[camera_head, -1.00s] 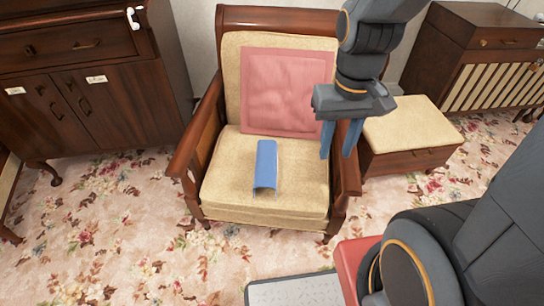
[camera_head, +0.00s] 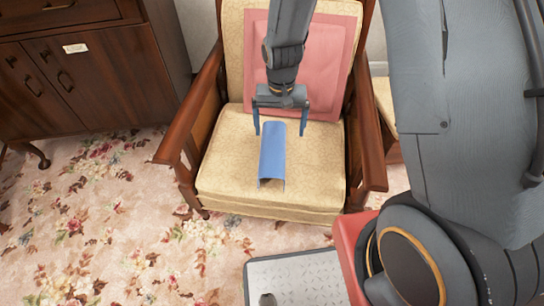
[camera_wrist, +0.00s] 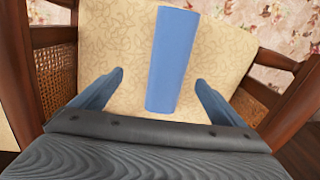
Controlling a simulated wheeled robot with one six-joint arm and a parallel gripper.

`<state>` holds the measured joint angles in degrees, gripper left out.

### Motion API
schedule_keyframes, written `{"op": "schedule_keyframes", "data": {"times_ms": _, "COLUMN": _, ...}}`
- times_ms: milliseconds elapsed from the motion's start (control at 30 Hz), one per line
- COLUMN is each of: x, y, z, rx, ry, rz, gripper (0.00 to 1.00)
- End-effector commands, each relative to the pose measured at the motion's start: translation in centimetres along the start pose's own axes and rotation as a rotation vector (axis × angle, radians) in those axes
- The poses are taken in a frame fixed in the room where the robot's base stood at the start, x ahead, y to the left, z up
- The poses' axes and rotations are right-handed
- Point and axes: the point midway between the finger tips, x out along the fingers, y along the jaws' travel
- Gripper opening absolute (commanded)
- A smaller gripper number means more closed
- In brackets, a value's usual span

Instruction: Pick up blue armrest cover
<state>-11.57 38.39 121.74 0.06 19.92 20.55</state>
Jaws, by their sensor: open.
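The blue armrest cover (camera_head: 272,158) lies on the cream seat cushion of the wooden armchair (camera_head: 230,150). It is a long curved piece, arched like a channel. My gripper (camera_head: 280,132) is open above the back part of the seat, with its two blue fingers apart near the cover's far end. In the wrist view the cover (camera_wrist: 172,62) lies ahead of my gripper (camera_wrist: 158,80), roughly between the two fingers and slightly tilted. The fingers appear clear of it.
A pink cushion (camera_head: 333,60) leans on the chair back behind my gripper. Wooden armrests (camera_head: 190,110) rise on both sides of the seat. A dark wooden cabinet (camera_head: 110,80) stands at left. Floral carpet (camera_head: 100,220) is open at front left.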

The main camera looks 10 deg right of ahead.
Motion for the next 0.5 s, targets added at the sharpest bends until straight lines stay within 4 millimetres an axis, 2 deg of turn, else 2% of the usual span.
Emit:
{"op": "schedule_keyframes", "data": {"times_ms": 33, "x": 2.4, "y": -0.8, "z": -0.6, "rx": 0.003, "ry": -0.003, "rz": 0.001, "gripper": 0.94}}
{"op": "schedule_keyframes", "data": {"times_ms": 100, "x": 4.2, "y": -1.6, "z": -1.0, "rx": 0.012, "ry": -0.002, "rz": 0.001, "gripper": 0.94}}
{"op": "schedule_keyframes", "data": {"times_ms": 300, "x": 6.5, "y": -2.5, "z": -1.5, "rx": 0.023, "ry": 0.000, "rz": 0.000, "gripper": 0.94}}
{"op": "schedule_keyframes", "data": {"times_ms": 500, "x": 8.5, "y": -2.5, "z": -1.4, "rx": 0.023, "ry": 0.000, "rz": 0.001, "gripper": 0.94}}
